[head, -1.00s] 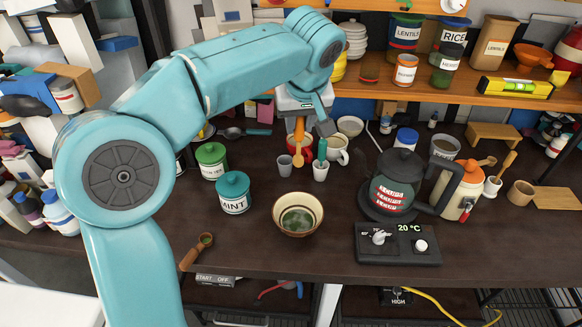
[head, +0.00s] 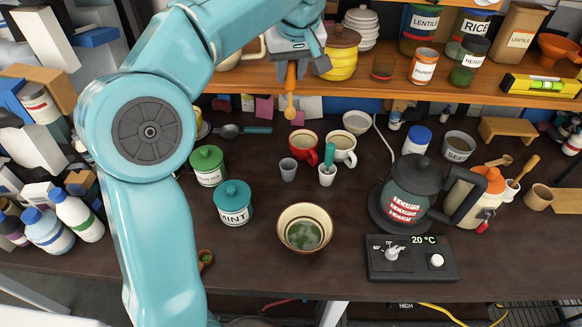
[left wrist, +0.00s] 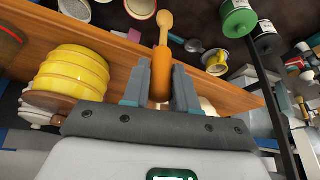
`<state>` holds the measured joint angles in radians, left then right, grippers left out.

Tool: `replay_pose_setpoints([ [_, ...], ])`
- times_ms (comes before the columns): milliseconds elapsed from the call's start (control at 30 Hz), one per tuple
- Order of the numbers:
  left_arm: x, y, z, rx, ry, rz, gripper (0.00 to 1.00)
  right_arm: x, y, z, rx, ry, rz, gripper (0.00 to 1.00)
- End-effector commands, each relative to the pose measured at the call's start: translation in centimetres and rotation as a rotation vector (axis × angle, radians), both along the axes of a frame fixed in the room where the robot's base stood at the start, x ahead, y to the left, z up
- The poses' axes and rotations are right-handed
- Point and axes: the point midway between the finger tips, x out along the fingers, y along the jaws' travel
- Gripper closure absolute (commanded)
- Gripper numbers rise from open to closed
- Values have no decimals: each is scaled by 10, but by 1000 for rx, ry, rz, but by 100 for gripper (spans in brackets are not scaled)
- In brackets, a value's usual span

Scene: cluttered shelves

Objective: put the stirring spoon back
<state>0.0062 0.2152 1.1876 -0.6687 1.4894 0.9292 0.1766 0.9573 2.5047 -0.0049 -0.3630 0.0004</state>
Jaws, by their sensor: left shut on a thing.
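My left gripper (head: 291,62) is shut on a wooden spoon (head: 290,99) with an orange handle. The spoon hangs bowl-down in front of the shelf's edge, above the red mug and the cups. In the left wrist view the orange handle (left wrist: 161,72) sits between the two fingers and the spoon's pale wooden bowl (left wrist: 165,18) points away from the gripper. My right gripper is not in view.
The wooden shelf (head: 375,91) carries a yellow pot (head: 341,62) close beside the gripper. Below stand a red mug (head: 303,146), a grey cup (head: 288,170), a white cup with a teal-handled tool (head: 327,176) and a kettle (head: 412,186).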

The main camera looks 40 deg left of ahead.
Motion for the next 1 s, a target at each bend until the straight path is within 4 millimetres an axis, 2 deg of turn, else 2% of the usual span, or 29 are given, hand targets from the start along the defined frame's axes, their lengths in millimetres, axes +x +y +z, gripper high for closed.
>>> replay_pose_setpoints([
  [67,-3,4,-12,0,4,11,100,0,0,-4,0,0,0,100],
  [233,-6,3,-61,0,7,12,100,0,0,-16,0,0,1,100],
  [500,-6,2,-134,-1,7,11,100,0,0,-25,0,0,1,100],
  [1000,-2,5,-199,-1,3,8,100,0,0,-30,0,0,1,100],
])
